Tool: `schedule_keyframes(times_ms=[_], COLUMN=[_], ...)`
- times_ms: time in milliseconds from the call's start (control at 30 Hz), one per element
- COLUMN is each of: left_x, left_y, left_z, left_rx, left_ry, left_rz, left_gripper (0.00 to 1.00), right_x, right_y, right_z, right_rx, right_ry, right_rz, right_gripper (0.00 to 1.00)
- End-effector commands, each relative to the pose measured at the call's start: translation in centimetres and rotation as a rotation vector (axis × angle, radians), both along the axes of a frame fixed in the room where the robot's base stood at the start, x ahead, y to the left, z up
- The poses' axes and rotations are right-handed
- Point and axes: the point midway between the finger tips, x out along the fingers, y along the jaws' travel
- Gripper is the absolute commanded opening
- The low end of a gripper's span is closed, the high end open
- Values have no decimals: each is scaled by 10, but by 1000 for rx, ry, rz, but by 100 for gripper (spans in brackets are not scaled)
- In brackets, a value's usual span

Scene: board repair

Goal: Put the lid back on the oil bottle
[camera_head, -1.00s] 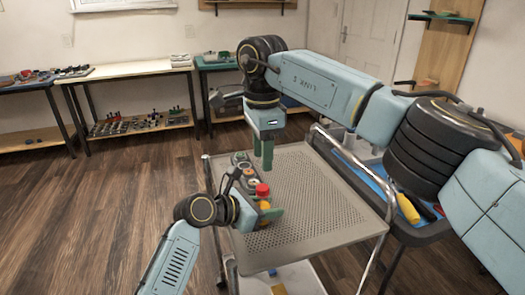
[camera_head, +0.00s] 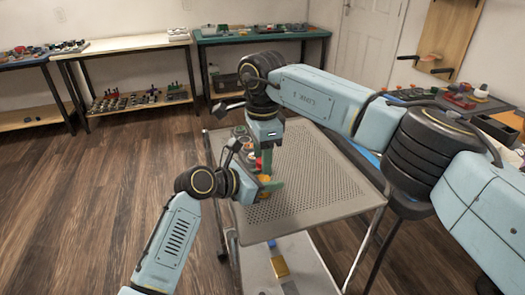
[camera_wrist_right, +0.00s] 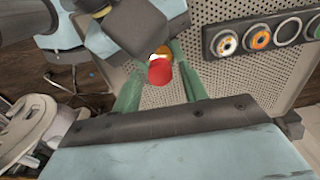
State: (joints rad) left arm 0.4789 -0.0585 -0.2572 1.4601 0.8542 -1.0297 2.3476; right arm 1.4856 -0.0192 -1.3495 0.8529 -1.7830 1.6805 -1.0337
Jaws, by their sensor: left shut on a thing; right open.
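My left gripper (camera_head: 268,186) is shut on a small orange bottle (camera_wrist_right: 161,50) over the cart's perforated top. A red lid (camera_wrist_right: 160,72) shows at the bottle's top, with a pale band between lid and orange part. I cannot tell whether the lid is seated. It also shows partly in the head view (camera_head: 258,163), mostly hidden. My right gripper (camera_wrist_right: 160,88) is open and points down from above. Its green fingers stand on either side of the red lid, with gaps visible in the right wrist view. The head view also shows this right gripper (camera_head: 267,158).
A dark holder with several round parts (camera_wrist_right: 260,37) lies along the cart's left edge. The perforated cart top (camera_head: 320,175) is clear to the right. A yellow object (camera_head: 279,264) is on the lower shelf. Workbenches (camera_head: 130,48) stand at the back wall.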

Motion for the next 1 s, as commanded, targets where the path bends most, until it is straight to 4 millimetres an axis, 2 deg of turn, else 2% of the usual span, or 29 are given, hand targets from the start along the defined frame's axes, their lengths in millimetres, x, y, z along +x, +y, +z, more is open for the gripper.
schedule_keyframes(times_ms=[67,400,533,633,1000], left_x=[0,0,0,0,0], left_y=[0,0,0,0,0], left_z=[0,0,0,0,0], left_rx=[1,1,1,0,1], left_ry=[1,1,1,1,1], left_rz=[0,0,0,0,1], left_gripper=[0,0,0,0,0], right_x=[0,0,0,0,0], right_y=[0,0,0,0,0], right_z=[0,0,0,0,0], right_rx=[0,0,0,0,1], right_ry=[0,0,1,1,1], right_rz=[0,0,-18,-107,-717], right_gripper=[43,0,0,0,0])
